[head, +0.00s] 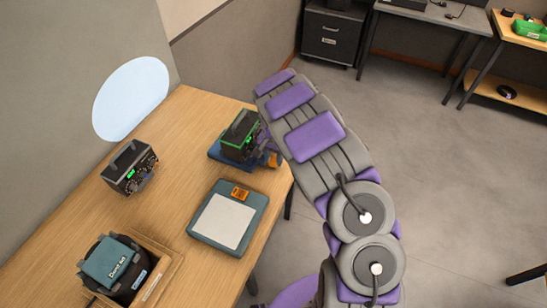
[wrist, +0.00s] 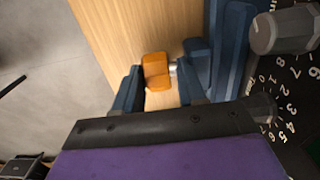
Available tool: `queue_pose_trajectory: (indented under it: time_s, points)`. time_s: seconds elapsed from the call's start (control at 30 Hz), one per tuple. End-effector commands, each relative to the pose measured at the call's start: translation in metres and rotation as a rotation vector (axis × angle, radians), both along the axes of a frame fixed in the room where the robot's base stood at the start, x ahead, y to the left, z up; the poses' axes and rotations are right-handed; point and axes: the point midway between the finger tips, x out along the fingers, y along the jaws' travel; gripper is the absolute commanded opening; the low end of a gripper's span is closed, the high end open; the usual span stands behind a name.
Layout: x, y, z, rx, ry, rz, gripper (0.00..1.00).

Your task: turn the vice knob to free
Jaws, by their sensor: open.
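The blue vice (head: 217,153) sits on the wooden table near its right edge. A black instrument (head: 240,135) with a green display stands in it. The orange vice knob (head: 273,159) is at the vice's right side, partly covered by my arm. The instrument's numbered dials show at the right.
A second black instrument (head: 130,167) stands at left. A teal scale (head: 228,217) with a white plate lies in front of the vice. A wooden tray (head: 166,268) holds a dark, teal-topped item (head: 112,262). Open floor lies right of the table.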

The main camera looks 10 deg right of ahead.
Motion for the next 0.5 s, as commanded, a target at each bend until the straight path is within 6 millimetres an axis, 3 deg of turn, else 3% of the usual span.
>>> queue_pose_trajectory:
  time_s: [0.27,0.5]
  points:
    - [0.0003,-0.0013,-0.0011,0.001,-0.001,0.000,0.40]
    - [0.0002,-0.0001,-0.0012,0.000,0.000,0.000,0.17]
